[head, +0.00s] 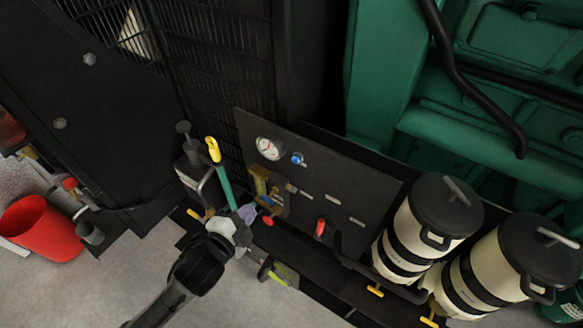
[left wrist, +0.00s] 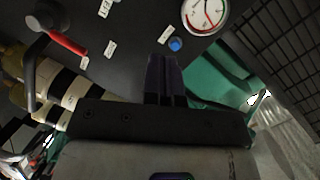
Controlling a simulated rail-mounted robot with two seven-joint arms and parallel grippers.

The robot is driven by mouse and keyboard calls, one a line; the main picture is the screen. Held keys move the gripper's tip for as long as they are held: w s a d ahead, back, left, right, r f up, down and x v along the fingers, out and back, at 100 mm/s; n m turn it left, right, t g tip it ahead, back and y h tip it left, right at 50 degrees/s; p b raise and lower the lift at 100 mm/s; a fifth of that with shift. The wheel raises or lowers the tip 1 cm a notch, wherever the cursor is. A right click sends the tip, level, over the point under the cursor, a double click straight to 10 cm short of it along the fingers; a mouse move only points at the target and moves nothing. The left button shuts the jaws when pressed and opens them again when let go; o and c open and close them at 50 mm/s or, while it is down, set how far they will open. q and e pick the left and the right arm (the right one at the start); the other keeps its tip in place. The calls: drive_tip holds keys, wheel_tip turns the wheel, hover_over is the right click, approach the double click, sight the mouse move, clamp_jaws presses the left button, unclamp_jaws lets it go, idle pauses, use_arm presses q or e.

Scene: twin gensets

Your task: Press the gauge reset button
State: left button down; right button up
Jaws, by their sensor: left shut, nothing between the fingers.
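The blue gauge reset button (head: 297,158) sits on a dark upright panel (head: 335,180), just right of a round white gauge (head: 269,148). In the left wrist view the blue button (left wrist: 175,44) shows just beyond my fingertips, slightly to their right, with the gauge (left wrist: 206,14) up and right of it. My left gripper (head: 251,210) is shut and empty, in front of the panel and below and left of the button in the head view. It also shows in the left wrist view (left wrist: 167,60). A gap between fingertips and button appears to remain. My right gripper is not in view.
A red-handled valve (head: 320,228) and small white labels are on the panel. A green-handled tool with a yellow top (head: 214,150) stands close to my left gripper. Two cream canisters (head: 400,240) stand at the right. A red bucket (head: 40,228) is on the floor at left.

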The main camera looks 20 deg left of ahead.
sight(294, 162)
use_arm(q)
drive_tip(key=shift+d+r+m+t+h, duration=0.4)
drive_tip(key=shift+r+m, duration=0.15)
drive_tip(key=shift+m, duration=0.5)
drive_tip(key=shift+d+r+m+t+h, duration=0.25)
drive_tip(key=shift+d+r+m+h, duration=0.25)
drive_tip(key=shift+m, duration=0.5)
drive_tip(key=shift+d+r+m+t+h, duration=0.2)
drive_tip(key=shift+r+m+t+h, duration=0.3)
drive_tip(key=shift+m, duration=0.55)
drive_tip(key=shift+r, duration=0.1)
drive_tip(key=x, duration=0.4)
drive_tip(key=b+x, duration=0.1)
drive_tip(key=x, duration=0.9)
drive_tip(key=shift+f, duration=0.3)
